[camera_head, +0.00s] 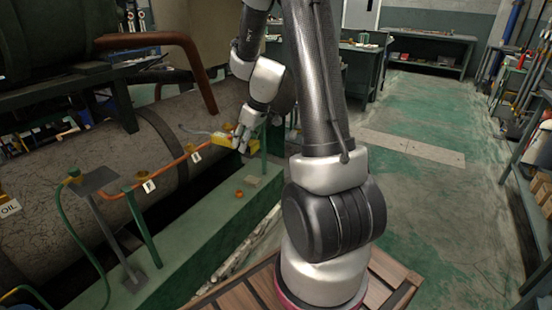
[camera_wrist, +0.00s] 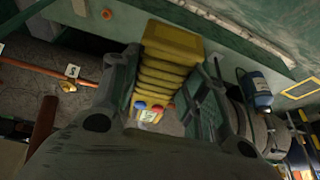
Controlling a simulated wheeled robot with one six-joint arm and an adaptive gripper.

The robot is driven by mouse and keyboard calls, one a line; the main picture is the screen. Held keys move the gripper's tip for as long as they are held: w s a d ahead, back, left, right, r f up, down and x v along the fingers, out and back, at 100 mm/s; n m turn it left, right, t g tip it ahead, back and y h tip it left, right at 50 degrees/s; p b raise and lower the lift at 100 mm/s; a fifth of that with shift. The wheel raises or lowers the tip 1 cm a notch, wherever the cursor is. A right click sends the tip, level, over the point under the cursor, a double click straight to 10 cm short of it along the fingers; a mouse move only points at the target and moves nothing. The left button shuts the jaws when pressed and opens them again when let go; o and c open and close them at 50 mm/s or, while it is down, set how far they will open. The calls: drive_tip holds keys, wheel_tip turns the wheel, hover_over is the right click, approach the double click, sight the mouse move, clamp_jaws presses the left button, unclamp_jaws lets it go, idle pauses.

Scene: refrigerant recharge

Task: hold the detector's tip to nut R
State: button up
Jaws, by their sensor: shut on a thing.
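My gripper (camera_head: 240,141) is shut on the yellow detector (camera_head: 221,139), above the green ledge by the big tank. The detector's thin grey probe (camera_head: 192,131) points left over the copper pipe. In the wrist view, the detector's ribbed yellow body (camera_wrist: 172,62) sits between my fingers, with red and blue buttons at its near end; its tip is not visible there. The copper pipe (camera_head: 172,166) carries small brass nuts with white tags (camera_head: 149,186) (camera_head: 196,156). The tag letters are too small to read surely, so I cannot tell which nut is R. The tip looks apart from the nuts.
A grey plate on a post (camera_head: 96,180) and a green hose stand at left. Shelves line the right; the floor (camera_head: 440,200) is clear.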

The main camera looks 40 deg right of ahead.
drive_tip(key=s+d+f+n, duration=0.1)
drive_tip(key=s+d+f, duration=0.5)
drive_tip(key=s, duration=0.4)
drive_tip(key=w+f, duration=0.1)
drive_tip(key=w, duration=0.5)
drive_tip(key=shift+a+f+n, duration=0.2)
drive_tip(key=shift+a+n, duration=0.05)
drive_tip(key=shift+n, duration=0.05)
drive_tip(key=shift+s, duration=0.1)
idle(1.3)
drive_tip(key=s+d+r, duration=0.2)
drive_tip(key=s, duration=0.3)
drive_tip(key=shift+s+r, duration=0.35)
drive_tip(key=shift+r, duration=0.05)
drive_tip(key=shift+d, duration=0.1)
